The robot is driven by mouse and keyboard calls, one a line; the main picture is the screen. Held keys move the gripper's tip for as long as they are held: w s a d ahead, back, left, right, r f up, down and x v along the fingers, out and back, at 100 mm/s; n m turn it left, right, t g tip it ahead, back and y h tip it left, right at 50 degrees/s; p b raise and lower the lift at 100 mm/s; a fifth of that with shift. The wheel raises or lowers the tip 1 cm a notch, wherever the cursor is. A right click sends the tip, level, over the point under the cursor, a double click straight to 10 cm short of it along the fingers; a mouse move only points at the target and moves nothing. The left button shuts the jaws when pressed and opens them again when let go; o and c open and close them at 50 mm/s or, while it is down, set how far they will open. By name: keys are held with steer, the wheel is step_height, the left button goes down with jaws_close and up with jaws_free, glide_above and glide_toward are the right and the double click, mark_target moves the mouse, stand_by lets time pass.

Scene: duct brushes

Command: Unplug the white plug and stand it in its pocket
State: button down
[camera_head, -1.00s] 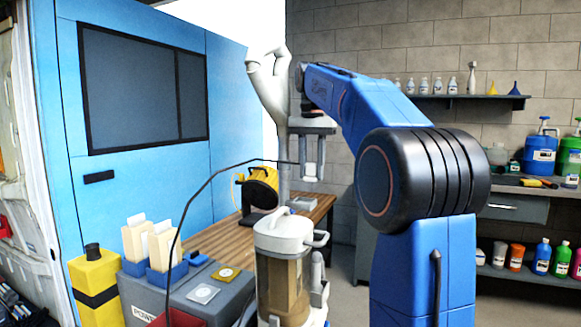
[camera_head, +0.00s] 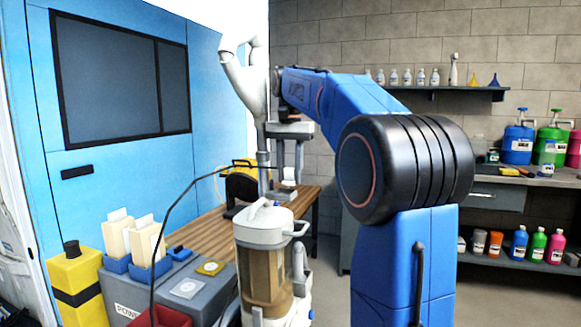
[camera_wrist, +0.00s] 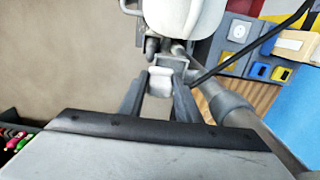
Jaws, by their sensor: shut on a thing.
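My gripper (camera_head: 289,180) hangs in the air above and behind the beige canister machine, with its fingers pointing down. It is shut on the white plug (camera_wrist: 160,80), seen between the fingertips in the wrist view; the plug also shows in the head view (camera_head: 290,173). A black cable (camera_head: 187,187) runs from near the plug down to the left. The grey power box (camera_head: 203,293) at lower left has a silver plate (camera_head: 188,288) and a gold plate (camera_head: 210,267) on top. I cannot tell which opening is the plug's pocket.
The beige canister machine (camera_head: 263,260) stands in front of my gripper. A pale upright pipe (camera_head: 263,140) rises beside my gripper. Blue holders with cream blocks (camera_head: 117,238) stand on the power box. A wooden bench (camera_head: 210,226) lies behind; shelves with bottles line the right.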

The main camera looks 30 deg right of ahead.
mark_target(289, 180)
steer(key=shift+w+a+f, duration=0.1)
steer(key=shift+w+f, duration=0.05)
steer(key=shift+f, duration=1.45)
steer(key=shift+f, duration=0.1)
steer(key=shift+r, duration=1.1)
steer(key=shift+f, duration=1)
steer(key=shift+f, duration=0.3)
